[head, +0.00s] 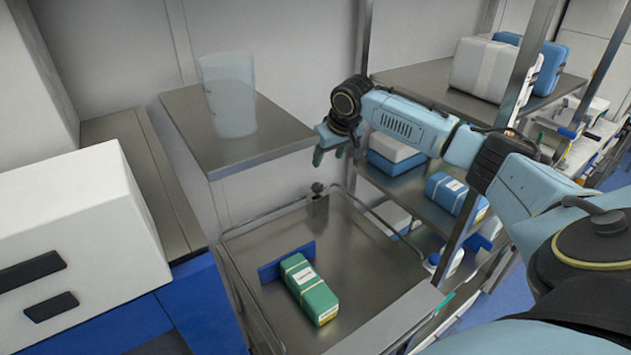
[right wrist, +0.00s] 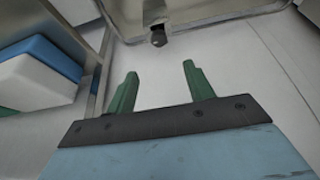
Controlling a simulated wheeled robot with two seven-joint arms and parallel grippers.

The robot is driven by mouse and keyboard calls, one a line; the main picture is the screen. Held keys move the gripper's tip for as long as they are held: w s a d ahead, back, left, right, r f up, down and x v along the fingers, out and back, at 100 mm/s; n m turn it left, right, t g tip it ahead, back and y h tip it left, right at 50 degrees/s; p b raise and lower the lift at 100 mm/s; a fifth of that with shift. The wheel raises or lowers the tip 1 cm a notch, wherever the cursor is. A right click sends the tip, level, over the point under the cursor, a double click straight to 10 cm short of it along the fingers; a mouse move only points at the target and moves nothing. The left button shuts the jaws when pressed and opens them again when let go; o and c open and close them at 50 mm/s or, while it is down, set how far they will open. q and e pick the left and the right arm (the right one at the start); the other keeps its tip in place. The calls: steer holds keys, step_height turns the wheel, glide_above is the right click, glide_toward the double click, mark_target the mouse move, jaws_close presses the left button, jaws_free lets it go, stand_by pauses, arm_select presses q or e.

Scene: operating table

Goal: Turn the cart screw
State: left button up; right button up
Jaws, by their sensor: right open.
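The cart (head: 350,262) is a metal tray cart with a raised rim, standing in the middle of the head view. Its screw (head: 318,188) is a small dark knob at the cart's far edge. In the right wrist view the screw (right wrist: 159,38) hangs below the metal edge, ahead of the fingers and apart from them. My right gripper (head: 328,152) is above and slightly beyond the screw in the head view. Its green fingers (right wrist: 157,85) are spread apart with nothing between them. My left gripper is not in view.
A green box (head: 309,290) and a blue piece (head: 287,262) lie on the cart. A metal shelf with a translucent container (head: 229,97) is at the left. A rack with blue and white boxes (head: 393,155) stands close at the right. A white cabinet (head: 75,235) fills the left.

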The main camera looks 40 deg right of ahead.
mark_target(318, 185)
steer(key=b+x, duration=0.1)
steer(key=x, duration=1.2)
steer(key=shift+s+f, duration=0.15)
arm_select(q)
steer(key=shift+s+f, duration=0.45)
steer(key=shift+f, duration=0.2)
arm_select(e)
steer(key=c, duration=1)
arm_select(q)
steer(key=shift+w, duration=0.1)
